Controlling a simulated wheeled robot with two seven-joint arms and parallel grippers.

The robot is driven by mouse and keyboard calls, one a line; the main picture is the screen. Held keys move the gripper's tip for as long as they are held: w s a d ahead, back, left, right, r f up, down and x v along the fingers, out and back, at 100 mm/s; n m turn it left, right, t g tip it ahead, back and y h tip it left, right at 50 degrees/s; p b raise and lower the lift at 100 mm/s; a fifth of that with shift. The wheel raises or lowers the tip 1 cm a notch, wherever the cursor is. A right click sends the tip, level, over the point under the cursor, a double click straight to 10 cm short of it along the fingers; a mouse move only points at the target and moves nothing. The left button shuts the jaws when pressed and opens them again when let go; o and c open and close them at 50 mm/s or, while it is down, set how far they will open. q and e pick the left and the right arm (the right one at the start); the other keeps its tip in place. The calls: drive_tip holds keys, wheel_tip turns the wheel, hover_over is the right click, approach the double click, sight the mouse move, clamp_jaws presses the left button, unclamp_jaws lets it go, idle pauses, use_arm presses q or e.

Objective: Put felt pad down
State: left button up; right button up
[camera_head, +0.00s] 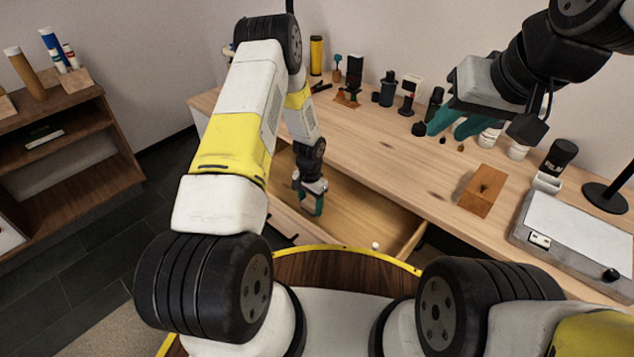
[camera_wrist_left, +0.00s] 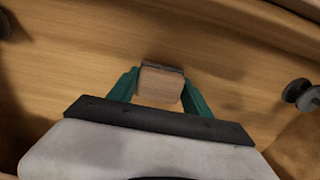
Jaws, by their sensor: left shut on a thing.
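My left gripper (camera_head: 316,209) reaches down into the open drawer (camera_head: 365,205) of the wooden bench, near its left end. In the left wrist view its green fingers (camera_wrist_left: 160,92) are shut on a small block-like piece (camera_wrist_left: 160,86), wood-coloured with a dark grey layer along its far edge. I take this piece to be the felt pad. In the head view the pad is too small and hidden to make out. I cannot tell whether it touches the wood below. My right gripper (camera_head: 460,125) is above the bench top with its teal fingers apart, nothing visible between them.
A small white round thing (camera_head: 375,245) shows near the drawer front. A shelf (camera_head: 75,150) stands at left.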

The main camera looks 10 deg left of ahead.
use_arm(q)
drive_tip(key=shift+f, duration=0.65)
drive_tip(key=shift+f, duration=0.1)
drive_tip(key=o, duration=1.3)
